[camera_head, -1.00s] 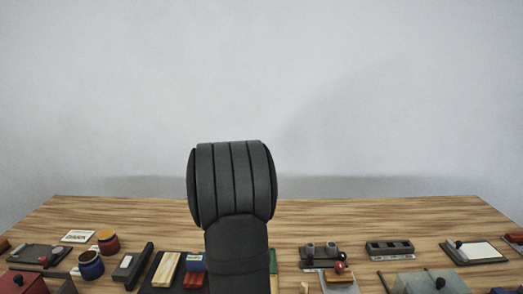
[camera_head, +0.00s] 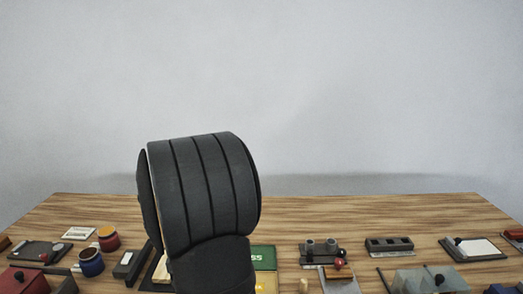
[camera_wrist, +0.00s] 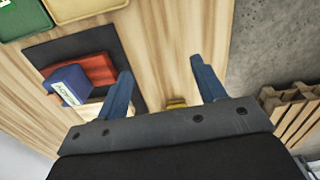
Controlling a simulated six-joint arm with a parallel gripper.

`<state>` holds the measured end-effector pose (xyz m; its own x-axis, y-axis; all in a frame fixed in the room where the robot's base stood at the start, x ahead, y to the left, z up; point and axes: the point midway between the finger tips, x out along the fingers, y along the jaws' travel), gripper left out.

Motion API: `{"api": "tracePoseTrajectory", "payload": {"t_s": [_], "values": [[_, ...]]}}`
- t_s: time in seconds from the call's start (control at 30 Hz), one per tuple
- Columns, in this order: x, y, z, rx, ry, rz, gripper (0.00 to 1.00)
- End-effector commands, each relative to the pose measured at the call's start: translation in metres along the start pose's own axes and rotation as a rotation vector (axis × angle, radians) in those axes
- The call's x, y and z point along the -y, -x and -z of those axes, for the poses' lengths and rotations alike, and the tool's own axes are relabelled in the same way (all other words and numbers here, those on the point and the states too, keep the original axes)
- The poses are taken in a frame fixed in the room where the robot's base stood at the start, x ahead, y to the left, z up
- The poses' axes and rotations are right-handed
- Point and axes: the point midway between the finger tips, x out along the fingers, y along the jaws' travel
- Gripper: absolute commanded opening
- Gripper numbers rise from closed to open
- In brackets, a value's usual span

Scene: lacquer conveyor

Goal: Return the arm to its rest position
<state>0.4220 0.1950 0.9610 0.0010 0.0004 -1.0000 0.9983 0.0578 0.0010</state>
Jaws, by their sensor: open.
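My gripper (camera_wrist: 165,90) shows in the wrist view with its two blue fingers spread wide and nothing between them. It hangs over the wooden table (camera_wrist: 165,45), near the table's edge. In the head view my dark ribbed arm rises in front of the table and hides part of its middle; the gripper itself does not show there.
In the wrist view a blue box (camera_wrist: 68,85) and a red block (camera_wrist: 92,68) lie on a black mat (camera_wrist: 50,48) beside the left finger. Green and yellow trays (camera_wrist: 80,8) lie beyond. A wooden pallet (camera_wrist: 295,110) stands on the floor at right. In the head view, jars (camera_head: 91,262) and fixtures (camera_head: 390,247) line the table's front.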

Motion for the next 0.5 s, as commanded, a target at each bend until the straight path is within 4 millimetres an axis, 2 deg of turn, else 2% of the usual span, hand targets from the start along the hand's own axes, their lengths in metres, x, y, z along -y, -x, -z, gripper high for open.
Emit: {"api": "tracePoseTrajectory", "payload": {"t_s": [0.3, 0.43, 0.5], "values": [[-0.001, -0.033, 0.055, 0.001, 0.004, 0.002, 0.63], [-0.002, -0.044, 0.072, 0.001, 0.003, 0.002, 0.63], [-0.002, -0.050, 0.074, 0.002, 0.000, 0.002, 0.63]]}}
